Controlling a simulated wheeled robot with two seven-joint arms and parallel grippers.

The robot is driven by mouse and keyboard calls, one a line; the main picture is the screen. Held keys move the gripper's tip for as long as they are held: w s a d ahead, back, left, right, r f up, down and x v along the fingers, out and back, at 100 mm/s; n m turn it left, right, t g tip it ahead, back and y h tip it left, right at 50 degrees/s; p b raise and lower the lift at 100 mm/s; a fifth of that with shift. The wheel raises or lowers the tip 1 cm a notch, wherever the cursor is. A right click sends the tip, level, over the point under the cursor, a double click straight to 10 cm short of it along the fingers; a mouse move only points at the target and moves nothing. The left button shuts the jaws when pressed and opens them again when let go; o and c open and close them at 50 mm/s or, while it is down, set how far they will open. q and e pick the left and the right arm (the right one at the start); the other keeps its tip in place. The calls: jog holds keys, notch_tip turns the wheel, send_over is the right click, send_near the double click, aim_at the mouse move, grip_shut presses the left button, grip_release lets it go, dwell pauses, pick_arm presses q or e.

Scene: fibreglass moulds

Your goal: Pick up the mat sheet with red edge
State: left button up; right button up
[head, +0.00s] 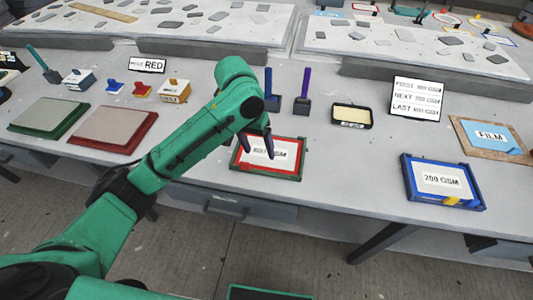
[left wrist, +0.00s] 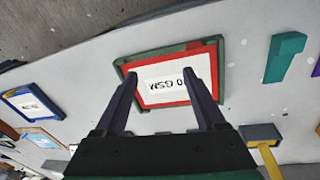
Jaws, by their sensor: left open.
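The mat sheet with red edge (head: 285,163) lies in a green tray (head: 299,177) near the table's front edge. It is white with a red border and a printed label that my gripper partly covers in the head view. It also shows in the left wrist view (left wrist: 208,52), with the label upside down. My left gripper (head: 257,154) points down over the sheet, fingers apart and empty. In the left wrist view the open fingers (left wrist: 160,76) overlap the sheet's left and right parts. I cannot tell whether the fingertips touch it. My right gripper is not in view.
A blue tray (head: 408,183) with a "200 GSM" sheet (head: 440,181) stands to the right. A small black-rimmed tray (head: 351,115), two upright brushes (head: 303,90), and a sign (head: 416,98) stand behind. Red (head: 113,128) and green (head: 48,118) framed pads lie left. Bare tabletop separates the trays.

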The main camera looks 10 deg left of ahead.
pick_arm(q)
jog(key=w+a+r+n+y, duration=0.2)
jog(key=a+r, duration=0.2)
jog(key=r, duration=0.2)
jog(key=shift+g, duration=0.3)
jog(key=f, duration=0.4)
jog(key=f+p, duration=0.1)
jog(key=f, duration=0.9)
jog(key=shift+s+a+f, duration=0.15)
jog(key=shift+s+a, duration=0.05)
jog(key=shift+s, duration=0.05)
grip_shut()
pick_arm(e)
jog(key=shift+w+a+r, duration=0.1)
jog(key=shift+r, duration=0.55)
pick_arm(q)
notch_tip(320, 180, up, 13)
notch_tip(320, 180, up, 7)
send_over(245, 162)
jog(key=shift+p, duration=0.45)
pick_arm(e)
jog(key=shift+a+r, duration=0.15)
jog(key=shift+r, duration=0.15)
